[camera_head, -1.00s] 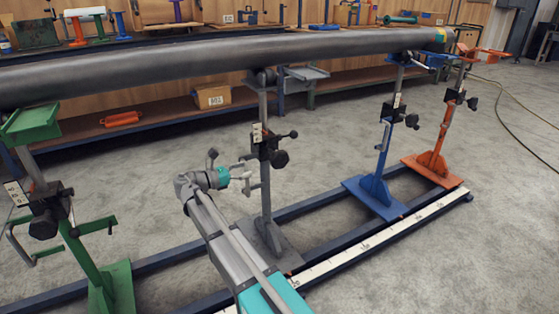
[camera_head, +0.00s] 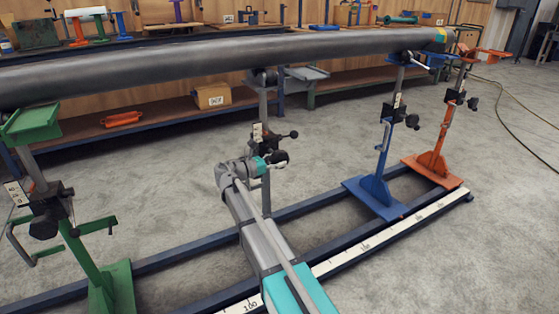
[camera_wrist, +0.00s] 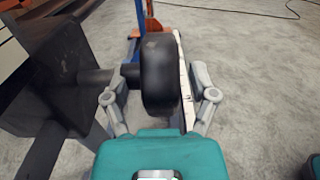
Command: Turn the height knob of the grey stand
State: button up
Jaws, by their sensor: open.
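The grey stand (camera_head: 262,108) holds up the long pipe near the middle of the body camera view; my arm covers much of its lower part. Its black height knob (camera_wrist: 160,75) fills the middle of the wrist view, on a short shaft from a dark block (camera_wrist: 55,85). The knob also shows in the body camera view (camera_head: 282,157), partly behind my gripper. My gripper (camera_wrist: 158,90) is open, with one finger on each side of the knob. The left finger is on the block side. Gaps show beside the knob; contact is not clear.
The grey pipe (camera_head: 200,62) runs across above the stands. A green stand (camera_head: 110,285) is at left, blue (camera_head: 375,190) and orange (camera_head: 432,165) stands at right. Blue floor rails (camera_head: 165,258) and a white scale (camera_head: 400,230) run below.

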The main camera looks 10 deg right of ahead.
jog(key=shift+w+d, duration=0.1)
jog(key=shift+d, duration=0.25)
grip_shut()
jog(key=shift+r+y+p, duration=0.2)
jog(key=shift+y+p, duration=0.3)
jog(key=shift+p, duration=0.45)
jog(key=shift+r+g+y+p, duration=0.1)
jog(key=shift+g+y+p, duration=0.3)
jog(key=shift+p, duration=0.5)
jog(key=g+y+p, duration=0.1)
jog(key=y+p, duration=0.3)
jog(key=p, duration=0.2)
jog(key=g+y+p, duration=0.1)
jog(key=y+p, duration=0.2)
jog(key=p, duration=0.2)
jog(key=shift+y, duration=0.3)
jog(key=shift+f+g+y+p, duration=0.25)
jog(key=shift+g+y+p, duration=0.25)
jog(key=shift+y+p, duration=0.5)
